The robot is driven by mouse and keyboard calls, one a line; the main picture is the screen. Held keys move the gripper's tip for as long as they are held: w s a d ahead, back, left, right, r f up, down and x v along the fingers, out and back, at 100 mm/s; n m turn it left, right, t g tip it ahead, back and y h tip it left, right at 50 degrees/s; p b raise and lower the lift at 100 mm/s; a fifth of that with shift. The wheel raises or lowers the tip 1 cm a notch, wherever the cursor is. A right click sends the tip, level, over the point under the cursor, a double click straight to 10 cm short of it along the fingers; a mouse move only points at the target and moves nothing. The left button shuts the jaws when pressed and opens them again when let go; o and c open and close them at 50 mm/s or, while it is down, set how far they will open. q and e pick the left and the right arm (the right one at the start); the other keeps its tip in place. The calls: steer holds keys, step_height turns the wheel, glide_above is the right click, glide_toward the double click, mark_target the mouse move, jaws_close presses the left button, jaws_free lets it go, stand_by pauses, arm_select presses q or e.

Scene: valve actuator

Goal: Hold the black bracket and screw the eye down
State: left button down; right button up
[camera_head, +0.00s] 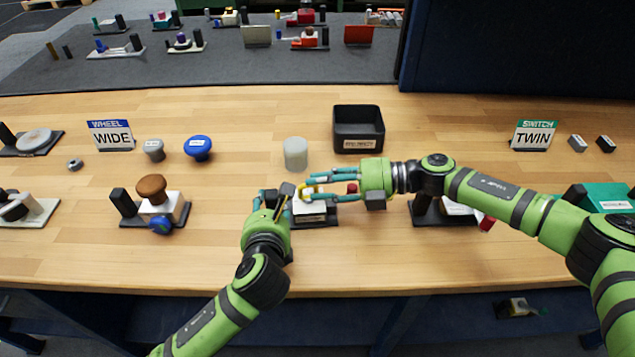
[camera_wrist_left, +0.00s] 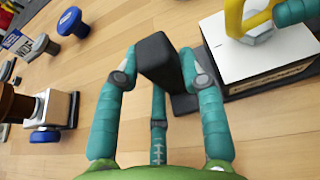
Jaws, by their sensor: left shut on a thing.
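The black bracket (camera_wrist_left: 156,58) is an upright block at the end of a dark base; it also shows in the head view (camera_head: 288,189). My left gripper (camera_head: 276,197) is shut on it, with teal fingers on both sides in the left wrist view (camera_wrist_left: 155,75). The yellow eye (camera_wrist_left: 236,20) stands on the white-topped block (camera_wrist_left: 262,52) beside the bracket; it also shows in the head view (camera_head: 306,190). My right gripper (camera_head: 318,183) reaches in from the right with its fingertips at the eye. One teal finger is close to the ring; its grip is unclear.
Behind the block stand a pale cylinder (camera_head: 295,153) and a black bin (camera_head: 358,128). A brown-knobbed unit (camera_head: 153,192) is to the left. Another unit (camera_head: 443,210) sits beneath my right arm. The front strip of the bench (camera_head: 400,265) is clear.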

arm_select(q)
steer(key=shift+f, duration=0.2)
arm_select(e)
steer(key=shift+a+f, duration=0.1)
steer(key=shift+a, duration=0.35)
jaws_close()
steer(key=shift+f, duration=0.1)
steer(key=shift+s+m+t, duration=0.1)
steer(key=shift+m+t, duration=0.7)
steer(key=shift+t, duration=0.3)
